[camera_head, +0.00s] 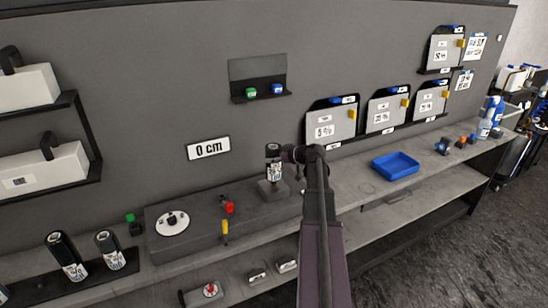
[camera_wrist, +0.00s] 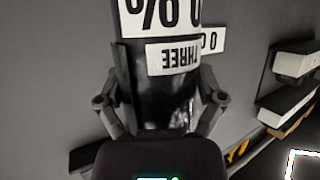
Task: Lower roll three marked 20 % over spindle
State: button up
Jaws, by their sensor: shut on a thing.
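Roll three (camera_head: 273,165) is a dark upright roll with a white label. It stands above a small square grey block (camera_head: 266,190) on the long grey bench unit. The spindle itself is not distinguishable; the roll may hide it, and I cannot tell how far the roll is around it. My gripper (camera_head: 286,153) reaches from the right and is shut on the roll. In the wrist view, the roll (camera_wrist: 158,85) sits between both fingers of my gripper (camera_wrist: 160,108), its labels upside down, reading "THREE" and part of a percentage.
Two dark rolls (camera_head: 63,250) (camera_head: 108,246) stand on a black tray at left. A white disc (camera_head: 172,223), a red knob (camera_head: 229,208) and a yellow handle (camera_head: 225,228) are left of the block. A blue tray (camera_head: 395,165) lies at right. The bench between block and tray is fairly clear.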

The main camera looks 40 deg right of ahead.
aim_at(280, 163)
jog(key=shift+f+b, duration=1.45)
jog(key=shift+f, duration=0.2)
jog(key=shift+f, duration=0.25)
dwell(0.4)
jog(key=o, duration=1)
jog(key=shift+o, duration=0.2)
jog(key=shift+r, duration=0.25)
notch_tip(280, 163, up, 16)
jog(key=p, duration=1.6)
jog(key=shift+r, duration=0.25)
